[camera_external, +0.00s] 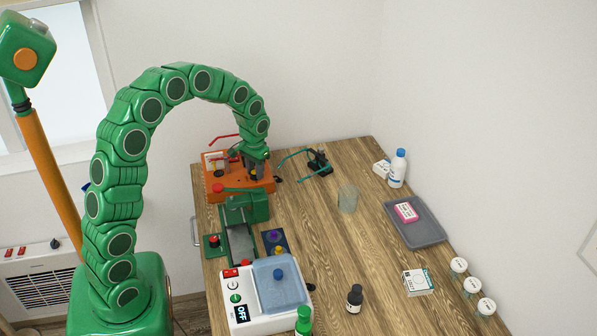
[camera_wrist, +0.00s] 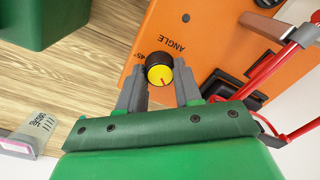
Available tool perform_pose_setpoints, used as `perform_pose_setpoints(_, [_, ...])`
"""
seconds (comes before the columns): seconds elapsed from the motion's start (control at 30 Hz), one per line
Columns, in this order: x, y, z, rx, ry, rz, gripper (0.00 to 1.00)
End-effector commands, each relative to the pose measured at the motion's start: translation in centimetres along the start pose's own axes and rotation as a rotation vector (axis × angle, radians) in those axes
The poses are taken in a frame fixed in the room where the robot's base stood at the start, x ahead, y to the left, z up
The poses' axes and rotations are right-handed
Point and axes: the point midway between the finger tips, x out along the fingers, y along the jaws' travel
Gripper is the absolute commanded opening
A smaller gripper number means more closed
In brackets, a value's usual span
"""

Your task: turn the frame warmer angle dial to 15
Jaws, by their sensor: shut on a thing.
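The frame warmer is an orange box (camera_external: 258,188) at the back left of the table; its panel (camera_wrist: 205,25) fills the upper right of the wrist view. The angle dial (camera_wrist: 160,76) is a round knob with a dark side, a yellow face and a red mark towards the lower right of the face. "ANGLE" and "45" are printed beside it; I see no 15. My gripper (camera_wrist: 160,66) is shut on the dial, one grey finger on each side. In the external view my gripper (camera_external: 254,167) is down at the warmer, and the dial cannot be made out.
Red glasses frames (camera_wrist: 285,52) are by the warmer, close to my gripper. A green machine (camera_external: 258,206) stands just in front; teal glasses (camera_external: 293,157) and a black stand (camera_external: 319,163) are to the right. A beaker (camera_external: 348,199) and grey tray (camera_external: 425,231) stand farther right.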

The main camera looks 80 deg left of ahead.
Motion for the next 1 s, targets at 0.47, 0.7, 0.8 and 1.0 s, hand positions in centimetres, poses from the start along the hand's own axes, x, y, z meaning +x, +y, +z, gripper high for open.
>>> perform_pose_setpoints(0.47, [-0.02, 0.05, -0.04, 0.143, 0.007, 0.0, 0.04])
perform_pose_setpoints(0.7, [-0.04, 0.04, -0.05, 0.147, 0.007, 0.0, 0.04])
perform_pose_setpoints(0.8, [-0.04, 0.04, -0.05, 0.146, 0.007, 0.0, 0.04])
perform_pose_setpoints(1.0, [-0.03, 0.03, -0.03, 0.146, 0.007, 0.0, 0.57])
